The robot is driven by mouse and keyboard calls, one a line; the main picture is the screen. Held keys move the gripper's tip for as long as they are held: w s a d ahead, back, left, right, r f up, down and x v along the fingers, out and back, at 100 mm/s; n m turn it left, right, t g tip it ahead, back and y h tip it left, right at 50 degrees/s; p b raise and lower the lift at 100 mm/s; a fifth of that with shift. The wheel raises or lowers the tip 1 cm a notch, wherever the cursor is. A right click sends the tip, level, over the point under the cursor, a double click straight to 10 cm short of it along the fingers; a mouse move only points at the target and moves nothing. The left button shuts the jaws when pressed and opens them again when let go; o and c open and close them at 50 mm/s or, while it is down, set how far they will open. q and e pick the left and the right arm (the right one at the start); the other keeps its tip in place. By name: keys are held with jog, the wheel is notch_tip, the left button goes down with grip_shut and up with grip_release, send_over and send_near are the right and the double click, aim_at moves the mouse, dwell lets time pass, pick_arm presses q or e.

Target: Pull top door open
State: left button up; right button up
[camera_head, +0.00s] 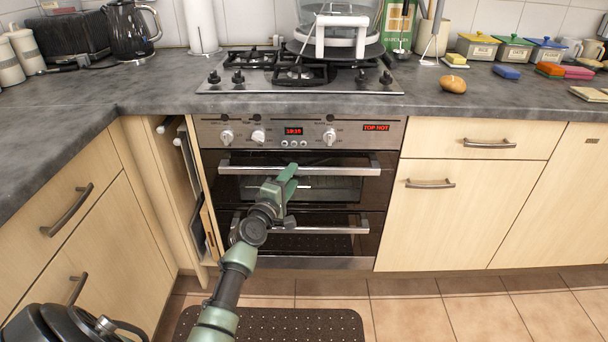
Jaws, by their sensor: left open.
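The oven (205,133) is built in under the counter, with a row of knobs and a red clock display. Its top door (350,190) is dark glass with a silver bar handle (335,171) across its upper part. The top door looks shut. My left gripper (291,172) is green and open. Its fingertips overlap the middle of the top handle in the picture; I cannot tell whether they touch it. The arm hides part of the glass. My right gripper does not show.
The lower oven door (300,247) has its own bar handle (345,231) and looks shut. A narrow pull-out with rails (185,150) stands open left of the oven. A dark mat (310,324) lies on the tiled floor in front. A hob (300,75) is above.

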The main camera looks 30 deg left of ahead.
aim_at(297, 173)
pick_arm(q)
jog(key=shift+w+a+b, duration=0.15)
jog(key=shift+w+b, duration=0.05)
jog(key=shift+w, duration=0.8)
jog(key=shift+w+a+b, duration=0.15)
jog(key=shift+w+b, duration=0.05)
jog(key=shift+w, duration=0.8)
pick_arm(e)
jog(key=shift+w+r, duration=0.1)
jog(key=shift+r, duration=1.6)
pick_arm(q)
grip_shut()
jog(key=shift+f, duration=0.15)
